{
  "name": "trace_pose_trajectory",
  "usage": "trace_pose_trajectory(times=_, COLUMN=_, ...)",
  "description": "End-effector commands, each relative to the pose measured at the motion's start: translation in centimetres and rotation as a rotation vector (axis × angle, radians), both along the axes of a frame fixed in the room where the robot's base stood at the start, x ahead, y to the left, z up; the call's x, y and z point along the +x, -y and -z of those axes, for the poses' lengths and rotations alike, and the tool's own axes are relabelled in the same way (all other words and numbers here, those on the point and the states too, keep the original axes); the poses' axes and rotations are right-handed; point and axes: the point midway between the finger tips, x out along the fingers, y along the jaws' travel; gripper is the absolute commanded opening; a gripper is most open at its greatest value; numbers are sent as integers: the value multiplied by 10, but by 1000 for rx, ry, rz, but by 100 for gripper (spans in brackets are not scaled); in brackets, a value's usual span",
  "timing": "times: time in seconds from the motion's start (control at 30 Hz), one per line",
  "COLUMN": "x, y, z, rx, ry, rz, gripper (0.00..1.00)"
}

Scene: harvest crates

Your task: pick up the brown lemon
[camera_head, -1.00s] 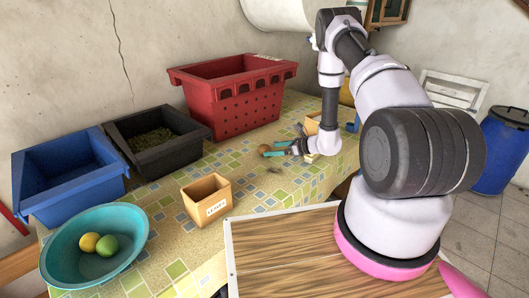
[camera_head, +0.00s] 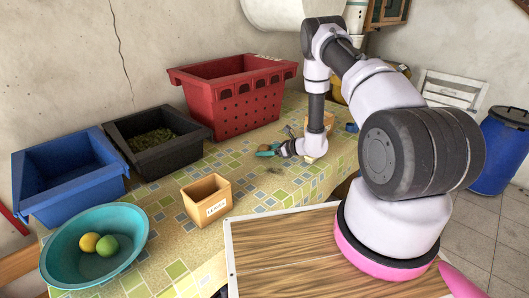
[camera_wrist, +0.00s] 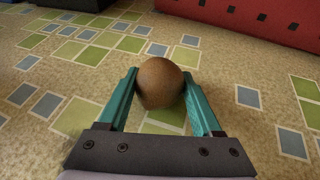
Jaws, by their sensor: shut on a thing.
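The brown lemon (camera_wrist: 160,82) sits between the two teal fingers of my gripper (camera_wrist: 160,90) in the wrist view, with a finger against each side. My gripper is shut on it. In the head view my gripper (camera_head: 268,151) is low over the tiled table, in front of the red crate, and the brown lemon is small and mostly hidden there. I cannot tell for certain whether the lemon is clear of the table top.
A red crate (camera_head: 235,109) stands behind my gripper. A black crate (camera_head: 187,155), a blue crate (camera_head: 70,187) and a small tan box (camera_head: 190,205) stand to the left. A teal bowl (camera_head: 62,247) holds a yellow fruit (camera_head: 88,242) and a green fruit (camera_head: 107,245).

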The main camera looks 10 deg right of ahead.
Motion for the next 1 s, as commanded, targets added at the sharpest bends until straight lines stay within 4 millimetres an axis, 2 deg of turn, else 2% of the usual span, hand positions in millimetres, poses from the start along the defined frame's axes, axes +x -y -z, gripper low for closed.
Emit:
trace_pose_trajectory(times=0.27, x=1, y=0, z=-11, rx=0, ry=2, rz=-1, gripper=6)
trace_pose_trajectory(times=0.7, x=0, y=0, z=-84, rx=-1, ry=2, rz=0, gripper=6)
trace_pose_trajectory(times=0.83, x=0, y=0, z=-96, rx=0, ry=1, rz=1, gripper=6)
trace_pose_trajectory(times=1.0, x=0, y=0, z=-100, rx=1, ry=-1, rz=0, gripper=6)
